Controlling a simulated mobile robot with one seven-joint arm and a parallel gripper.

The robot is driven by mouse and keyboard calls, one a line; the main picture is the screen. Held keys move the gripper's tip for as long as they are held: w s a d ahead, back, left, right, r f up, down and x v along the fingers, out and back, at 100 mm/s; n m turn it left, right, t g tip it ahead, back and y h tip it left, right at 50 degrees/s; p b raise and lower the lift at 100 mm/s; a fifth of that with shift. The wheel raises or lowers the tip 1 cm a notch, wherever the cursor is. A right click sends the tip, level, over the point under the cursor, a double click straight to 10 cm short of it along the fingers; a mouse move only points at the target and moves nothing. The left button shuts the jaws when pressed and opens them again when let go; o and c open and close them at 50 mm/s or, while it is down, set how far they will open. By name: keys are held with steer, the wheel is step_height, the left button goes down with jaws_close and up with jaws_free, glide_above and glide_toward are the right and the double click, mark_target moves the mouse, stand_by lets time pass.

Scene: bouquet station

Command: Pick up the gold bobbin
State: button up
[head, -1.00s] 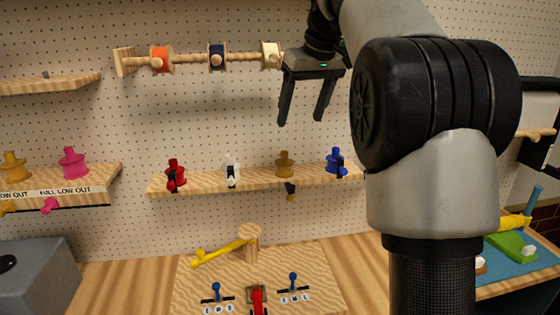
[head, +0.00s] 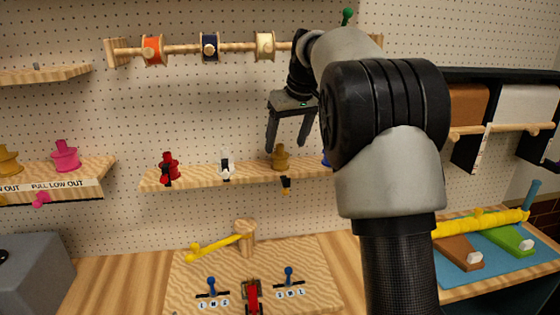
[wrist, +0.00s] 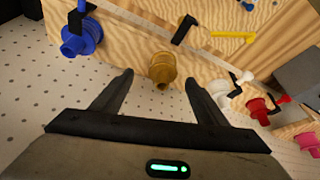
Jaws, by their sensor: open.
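The gold bobbin (head: 281,160) stands upright on the narrow wooden shelf on the pegboard, between a white bobbin and a blue one. My gripper (head: 287,147) is open and empty, pointing down just above it in the head view. In the wrist view the gold bobbin (wrist: 162,70) shows between the two spread fingertips of my gripper (wrist: 159,76), slightly beyond them. Neither finger visibly touches it. A black clip with a gold lower piece (head: 286,185) sits on the shelf front below the bobbin.
On the same shelf (head: 205,179) stand a red bobbin (head: 169,165), a white one (head: 225,164) and a blue one (wrist: 82,36), mostly hidden behind my arm in the head view. A dowel with spools (head: 180,49) runs above. Another gold bobbin (head: 8,160) is far left.

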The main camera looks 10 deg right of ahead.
mark_target(282, 146)
steer(key=x, duration=0.5)
steer(key=shift+w+a, duration=0.1)
steer(key=shift+a, duration=0.25)
steer(key=shift+c, duration=0.4)
steer(key=c, duration=1.1)
